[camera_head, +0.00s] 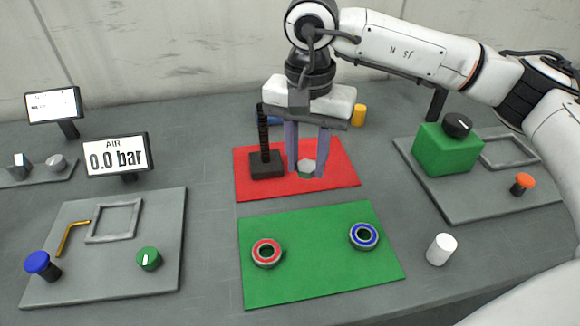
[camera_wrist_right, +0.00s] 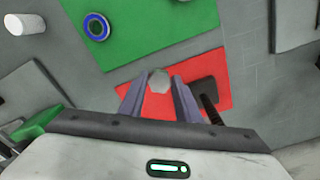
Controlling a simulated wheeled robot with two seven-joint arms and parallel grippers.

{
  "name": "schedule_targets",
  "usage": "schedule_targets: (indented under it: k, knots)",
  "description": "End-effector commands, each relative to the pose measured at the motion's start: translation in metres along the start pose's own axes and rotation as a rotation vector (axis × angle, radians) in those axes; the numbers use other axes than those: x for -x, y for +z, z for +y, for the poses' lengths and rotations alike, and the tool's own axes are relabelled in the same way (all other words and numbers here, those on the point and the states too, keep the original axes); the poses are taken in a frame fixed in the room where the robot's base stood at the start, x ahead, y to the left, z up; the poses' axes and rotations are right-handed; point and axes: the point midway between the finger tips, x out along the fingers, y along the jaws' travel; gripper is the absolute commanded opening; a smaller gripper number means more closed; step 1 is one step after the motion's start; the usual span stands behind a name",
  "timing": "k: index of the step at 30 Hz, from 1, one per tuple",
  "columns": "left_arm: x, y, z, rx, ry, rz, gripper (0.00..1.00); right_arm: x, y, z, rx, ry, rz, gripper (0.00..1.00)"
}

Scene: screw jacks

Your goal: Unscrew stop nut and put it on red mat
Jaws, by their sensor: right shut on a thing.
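My right gripper (camera_head: 306,173) points down over the red mat (camera_head: 335,186), its two fingers shut on the stop nut (camera_head: 307,166), a light grey hex nut. The nut also shows between the fingertips in the wrist view (camera_wrist_right: 158,80). I cannot tell whether it touches the mat or hangs just above it. The black screw jack (camera_head: 267,165), a square base with an upright threaded spindle (camera_head: 263,130), stands on the mat to the left of the nut, apart from it. My left gripper is not in view.
A green mat (camera_head: 315,275) in front holds a red-ringed bearing (camera_head: 266,253) and a blue-ringed bearing (camera_head: 364,237). A white cylinder (camera_head: 440,249) stands to its right. Grey panels lie left (camera_head: 110,277) and right (camera_head: 460,205). A yellow cylinder (camera_head: 359,115) stands behind the gripper.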

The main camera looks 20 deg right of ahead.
Motion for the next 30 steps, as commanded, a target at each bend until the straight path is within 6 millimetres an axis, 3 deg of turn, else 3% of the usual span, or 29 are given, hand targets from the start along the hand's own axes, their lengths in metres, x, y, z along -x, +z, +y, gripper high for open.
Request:
schedule_targets:
  k: [6, 12, 16, 24, 30]
  knots:
    - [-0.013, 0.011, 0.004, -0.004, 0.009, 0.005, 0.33, 0.018, -0.036, -0.027, -0.535, 0.003, -0.011, 0.03]
    - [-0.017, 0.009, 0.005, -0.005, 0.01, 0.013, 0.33, 0.031, -0.05, -0.037, -0.827, 0.014, -0.027, 0.03]
    - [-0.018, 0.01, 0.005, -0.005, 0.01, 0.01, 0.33, 0.029, -0.053, -0.038, -0.9, 0.02, -0.032, 0.03]
    - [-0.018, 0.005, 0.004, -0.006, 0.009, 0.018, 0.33, -0.017, -0.052, -0.037, -0.91, 0.022, -0.032, 0.03]
    - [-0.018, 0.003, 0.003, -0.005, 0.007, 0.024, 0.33, -0.033, -0.051, -0.038, -0.909, 0.019, -0.032, 0.03]
